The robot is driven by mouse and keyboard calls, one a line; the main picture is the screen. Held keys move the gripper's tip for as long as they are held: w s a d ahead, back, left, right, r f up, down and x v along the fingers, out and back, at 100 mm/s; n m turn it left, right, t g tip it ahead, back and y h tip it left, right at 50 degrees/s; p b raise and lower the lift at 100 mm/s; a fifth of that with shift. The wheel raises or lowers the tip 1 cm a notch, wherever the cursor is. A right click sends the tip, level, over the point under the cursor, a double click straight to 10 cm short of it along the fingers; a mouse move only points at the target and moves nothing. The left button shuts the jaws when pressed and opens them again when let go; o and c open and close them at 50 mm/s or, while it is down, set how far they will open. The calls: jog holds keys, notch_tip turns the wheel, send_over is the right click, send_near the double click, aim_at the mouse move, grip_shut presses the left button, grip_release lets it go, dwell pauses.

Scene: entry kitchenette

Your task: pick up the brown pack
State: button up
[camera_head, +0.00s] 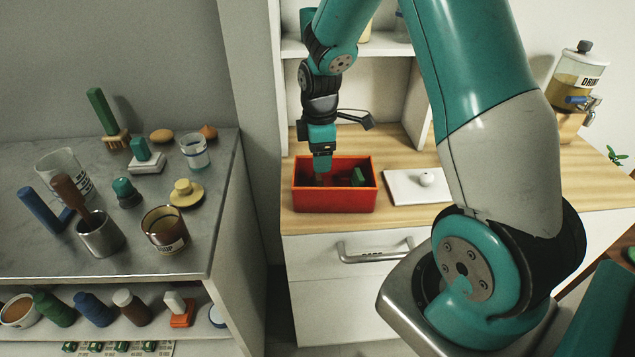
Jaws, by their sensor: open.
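An open red box (335,199) stands on the wooden counter in the middle of the view. My gripper (322,171) points down into the left part of this box, its fingertips at about rim level or below. It is open. A small brownish patch (321,180) shows at the fingertips inside the box; it may be the brown pack, but the gripper and the front wall hide most of it. A green item (358,177) lies in the right part of the box. I cannot tell whether my fingers touch anything.
A white board with a round white knob (426,179) lies right of the box. A drink dispenser (575,85) stands at the right. Several cups, brushes and jars crowd the metal counter (150,242) at left. A drawer handle (375,251) juts out below the box.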

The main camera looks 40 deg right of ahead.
aim_at(319, 182)
notch_tip(319, 182, down, 8)
jog(key=shift+f+p, duration=0.25)
jog(key=shift+p, duration=0.6)
jog(key=c, duration=0.6)
